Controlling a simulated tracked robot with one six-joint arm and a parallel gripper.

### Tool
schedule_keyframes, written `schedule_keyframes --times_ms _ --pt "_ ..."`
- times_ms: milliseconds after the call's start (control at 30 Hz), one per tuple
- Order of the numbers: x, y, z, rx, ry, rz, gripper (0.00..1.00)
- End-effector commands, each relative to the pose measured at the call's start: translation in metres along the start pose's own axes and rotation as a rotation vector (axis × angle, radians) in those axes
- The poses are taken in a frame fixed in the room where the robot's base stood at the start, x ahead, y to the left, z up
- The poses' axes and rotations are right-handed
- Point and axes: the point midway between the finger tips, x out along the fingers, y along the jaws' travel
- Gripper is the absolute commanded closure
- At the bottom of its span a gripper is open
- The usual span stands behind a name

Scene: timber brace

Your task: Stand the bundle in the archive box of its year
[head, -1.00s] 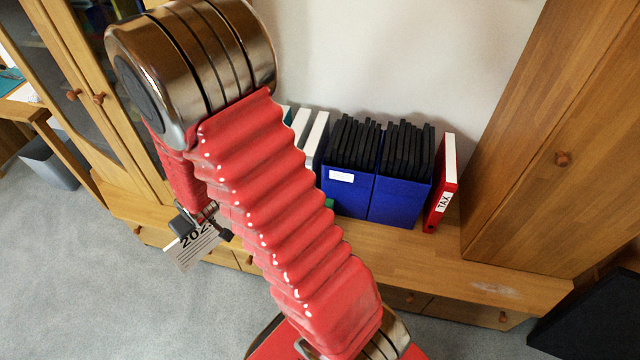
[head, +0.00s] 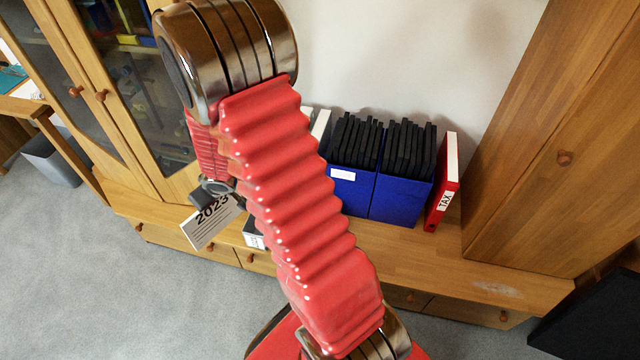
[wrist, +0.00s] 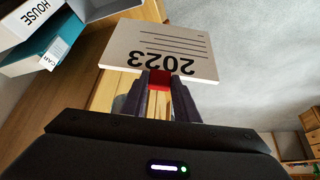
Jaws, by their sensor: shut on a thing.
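The bundle (head: 212,221) is a pale block of paper with "2023" and several dark lines on its face. My gripper (head: 216,187) is shut on the edge of the bundle nearest the "2023" and holds it tilted, in front of the wooden bench. In the wrist view the bundle (wrist: 150,45) sticks out ahead of my gripper (wrist: 160,82), with its print upside down. A small white box (head: 254,236) with dark print shows partly behind my arm. I cannot read its year, and my arm hides the bench around it.
Blue boxes (head: 400,200) with black folders and a red TAX binder (head: 443,190) stand on the bench (head: 420,245). The wrist view shows binders marked HOUSE (wrist: 30,18) and CAR (wrist: 45,52) at upper left. A tall cabinet (head: 550,150) stands at right.

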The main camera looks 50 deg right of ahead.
Motion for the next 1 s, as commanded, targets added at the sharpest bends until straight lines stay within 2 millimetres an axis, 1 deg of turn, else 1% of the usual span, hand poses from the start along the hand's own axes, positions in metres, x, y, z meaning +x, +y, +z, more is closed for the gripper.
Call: schedule_keyframes --times_ms 33,367,567,667,767,800,867,1000 --pt "0.001 0.006 -0.002 -0.003 0.001 -0.001 1.00" --pt "0.007 0.045 -0.008 -0.035 0.001 -0.019 1.00" --pt "0.010 0.077 -0.008 -0.065 0.001 -0.037 1.00" --pt "0.012 0.100 -0.006 -0.087 0.000 -0.050 1.00" --pt "0.013 0.128 0.001 -0.115 0.000 -0.068 1.00" --pt "0.013 0.140 0.005 -0.129 0.000 -0.076 1.00" --pt "0.013 0.157 0.012 -0.147 0.000 -0.088 1.00" --pt "0.011 0.193 0.035 -0.194 0.001 -0.117 1.00"
